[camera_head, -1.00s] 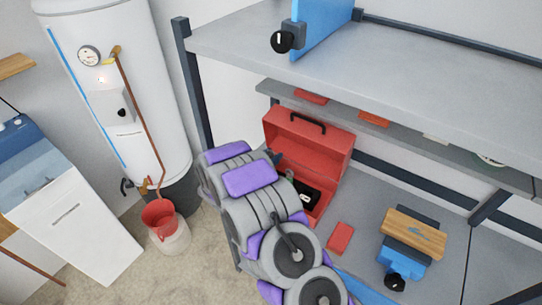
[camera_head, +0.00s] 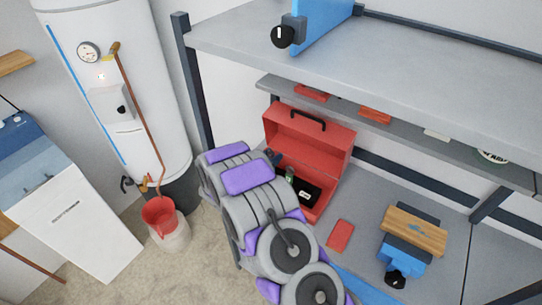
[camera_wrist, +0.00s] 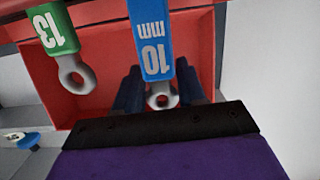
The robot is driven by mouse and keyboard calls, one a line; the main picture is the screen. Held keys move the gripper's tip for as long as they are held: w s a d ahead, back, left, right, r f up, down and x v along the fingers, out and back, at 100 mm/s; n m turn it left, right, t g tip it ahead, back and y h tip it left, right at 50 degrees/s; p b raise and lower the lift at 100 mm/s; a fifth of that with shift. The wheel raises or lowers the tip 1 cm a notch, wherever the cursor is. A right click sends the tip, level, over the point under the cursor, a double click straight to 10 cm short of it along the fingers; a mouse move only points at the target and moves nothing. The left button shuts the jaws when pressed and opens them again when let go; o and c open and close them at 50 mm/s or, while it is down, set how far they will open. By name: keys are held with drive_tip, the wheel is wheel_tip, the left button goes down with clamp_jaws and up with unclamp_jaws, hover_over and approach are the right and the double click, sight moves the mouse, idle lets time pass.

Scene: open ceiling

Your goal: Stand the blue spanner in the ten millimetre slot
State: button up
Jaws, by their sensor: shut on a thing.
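The blue spanner (camera_wrist: 152,42) is in the wrist view, its handle marked "10 mm" and its pale ring end towards me. My gripper (camera_wrist: 160,86) is shut on it near the ring end, with dark fingers on both sides. A green spanner (camera_wrist: 55,28) marked "13" hangs beside it to the left, apart from my fingers. The red toolbox (camera_wrist: 100,98) is behind them in the wrist view. It stands with its lid up in the head view (camera_head: 310,142). A black insert (camera_head: 309,185) with a small white label lies inside. I cannot make out the ten millimetre slot.
A red block (camera_head: 340,236) lies on the lower shelf (camera_head: 362,215), right of the toolbox. A blue vise (camera_head: 405,257) with a wooden board (camera_head: 415,232) is further right. A narrow shelf (camera_head: 345,115) runs above the toolbox. A water heater (camera_head: 115,80) stands left.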

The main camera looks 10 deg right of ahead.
drive_tip(key=shift+f+b, duration=0.4)
drive_tip(key=shift+f, duration=1.35)
drive_tip(key=o, duration=1.2)
drive_tip(key=p+v, duration=0.1)
drive_tip(key=v, duration=1.6)
drive_tip(key=shift+s+a+f, duration=0.1)
drive_tip(key=shift+a+f, duration=0.05)
drive_tip(key=shift+a, duration=0.05)
